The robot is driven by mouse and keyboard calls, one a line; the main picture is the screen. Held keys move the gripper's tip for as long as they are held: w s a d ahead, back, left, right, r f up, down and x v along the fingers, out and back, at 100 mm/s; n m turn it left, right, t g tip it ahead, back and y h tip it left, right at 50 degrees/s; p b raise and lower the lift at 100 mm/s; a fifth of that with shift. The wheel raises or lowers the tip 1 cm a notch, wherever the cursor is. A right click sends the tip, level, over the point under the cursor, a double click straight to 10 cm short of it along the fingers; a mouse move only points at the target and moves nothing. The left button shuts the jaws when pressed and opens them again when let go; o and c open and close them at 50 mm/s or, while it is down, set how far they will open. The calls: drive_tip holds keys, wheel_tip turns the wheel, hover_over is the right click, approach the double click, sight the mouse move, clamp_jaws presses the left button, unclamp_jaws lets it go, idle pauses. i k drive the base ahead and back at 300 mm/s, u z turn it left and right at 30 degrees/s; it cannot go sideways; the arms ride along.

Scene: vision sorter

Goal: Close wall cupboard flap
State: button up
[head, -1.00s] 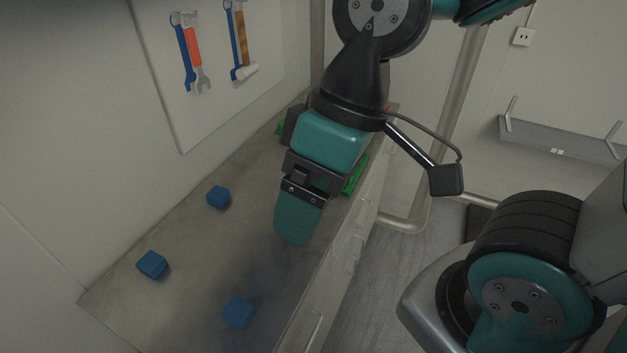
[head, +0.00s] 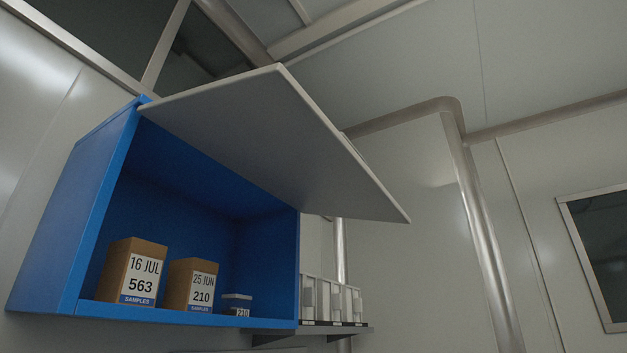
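The wall cupboard (head: 85,230) is a blue box on the wall at the left of the head view. Its flap (head: 265,145) is a light grey panel, hinged along the top edge. The flap is raised and sticks out into the room, so the front of the cupboard is open. Two brown sample boxes, one marked 16 JUL 563 (head: 132,272) and one marked 25 JUN 210 (head: 190,285), stand inside on the cupboard floor. A small grey container (head: 237,304) sits to their right. My gripper is not in this view.
A small shelf (head: 345,331) with several white holders (head: 332,300) is right of the cupboard. A metal pipe (head: 480,230) runs up the wall and bends along it. A dark window (head: 602,250) is at the far right. The space before the flap looks clear.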

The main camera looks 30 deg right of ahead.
sight(261, 124)
drive_tip(key=k, duration=0.3)
drive_tip(key=u, duration=2.7)
drive_tip(key=k, duration=1.95)
drive_tip(key=z, duration=1.6)
